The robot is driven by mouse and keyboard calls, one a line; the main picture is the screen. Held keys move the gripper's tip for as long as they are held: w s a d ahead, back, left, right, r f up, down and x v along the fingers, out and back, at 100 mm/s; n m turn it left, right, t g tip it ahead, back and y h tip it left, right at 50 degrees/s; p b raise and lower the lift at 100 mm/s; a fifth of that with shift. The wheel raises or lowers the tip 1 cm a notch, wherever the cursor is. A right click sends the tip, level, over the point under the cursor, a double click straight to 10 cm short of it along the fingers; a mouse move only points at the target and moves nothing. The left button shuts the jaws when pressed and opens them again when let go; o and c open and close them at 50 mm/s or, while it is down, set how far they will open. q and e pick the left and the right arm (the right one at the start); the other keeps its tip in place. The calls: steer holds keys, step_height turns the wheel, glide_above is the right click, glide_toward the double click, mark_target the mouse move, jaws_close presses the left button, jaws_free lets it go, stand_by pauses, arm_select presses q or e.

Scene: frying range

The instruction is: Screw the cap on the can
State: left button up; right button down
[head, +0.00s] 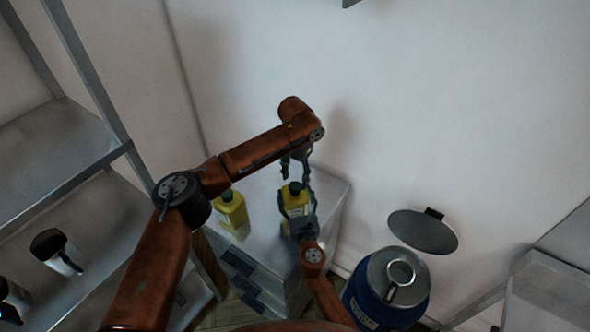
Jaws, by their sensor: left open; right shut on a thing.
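A yellow can (297,202) with a dark cap (295,187) at its top stands near the right edge of a pale worktop. My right gripper (300,222) is shut on this can from the front. My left gripper (294,174) reaches down from above and is open, its fingers close over the cap. I cannot tell whether the fingers touch the cap, or how the cap sits on the can. A second yellow can (233,214) with a dark cap (227,196) stands to the left on the same worktop.
The worktop (265,190) stands against the wall. A blue drum (387,290) with a ladle-like metal item (400,275) on it stands at the lower right, an oval grey plate (423,231) behind it. Metal shelves (60,150) stand at left, with dark-handled items (55,250).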

arm_select(q)
steer(key=shift+f, duration=1.35)
steer(key=c, duration=1.2)
steer(key=o, duration=1.3)
steer(key=shift+o, duration=0.2)
step_height(320, 180, up, 12)
